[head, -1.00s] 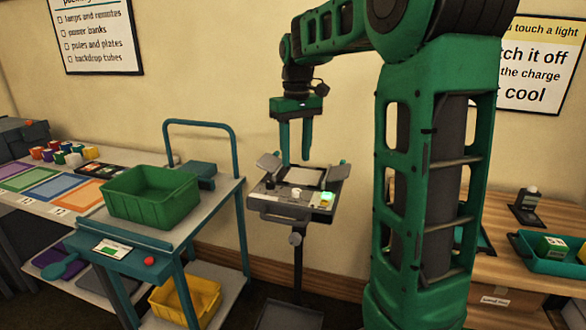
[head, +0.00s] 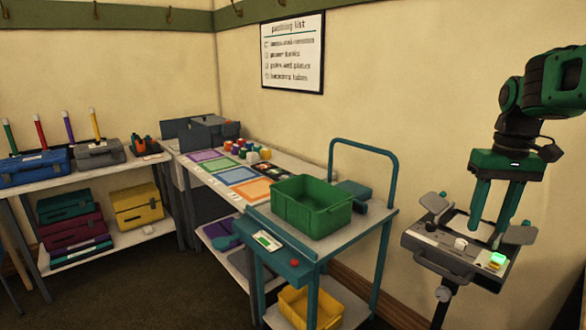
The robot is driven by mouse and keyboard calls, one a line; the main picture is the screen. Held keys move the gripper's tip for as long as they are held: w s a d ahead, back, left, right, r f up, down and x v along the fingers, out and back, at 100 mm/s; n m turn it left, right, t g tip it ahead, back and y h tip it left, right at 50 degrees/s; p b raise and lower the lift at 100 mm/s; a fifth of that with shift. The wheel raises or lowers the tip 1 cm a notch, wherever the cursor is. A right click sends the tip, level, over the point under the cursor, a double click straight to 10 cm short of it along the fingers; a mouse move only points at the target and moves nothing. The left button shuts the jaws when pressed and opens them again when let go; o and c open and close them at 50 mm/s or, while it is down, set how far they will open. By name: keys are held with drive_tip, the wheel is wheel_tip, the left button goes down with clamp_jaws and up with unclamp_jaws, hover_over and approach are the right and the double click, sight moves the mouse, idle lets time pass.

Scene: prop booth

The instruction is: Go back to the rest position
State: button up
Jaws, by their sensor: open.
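My gripper (head: 491,232) hangs at the right of the head view with its two green fingers pointing down. The fingers are apart, with nothing between them. It is above or in front of a grey stand tray (head: 450,262), and I cannot tell whether the fingertips touch it. On the tray are a small white knob (head: 461,244) and a lit green piece (head: 497,259). The rest of my arm runs out of the picture at the right.
A teal cart (head: 330,247) with a green crate (head: 310,208) stands left of the tray, a yellow bin (head: 309,306) on its lower shelf. A long table (head: 215,165) with coloured mats is behind it. Shelves with cases (head: 100,158) stand at the left. Floor (head: 130,290) is open at lower left.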

drive_tip(key=s+a+f+m, duration=0.1)
drive_tip(key=s+f+m, duration=0.1)
drive_tip(key=s+f, duration=0.4)
drive_tip(key=s+a+f+m, duration=0.2)
drive_tip(key=s+f, duration=0.4)
drive_tip(key=s, duration=1)
drive_tip(key=shift+s, duration=0.4)
drive_tip(key=shift+w+f, duration=0.3)
drive_tip(key=shift+w, duration=0.3)
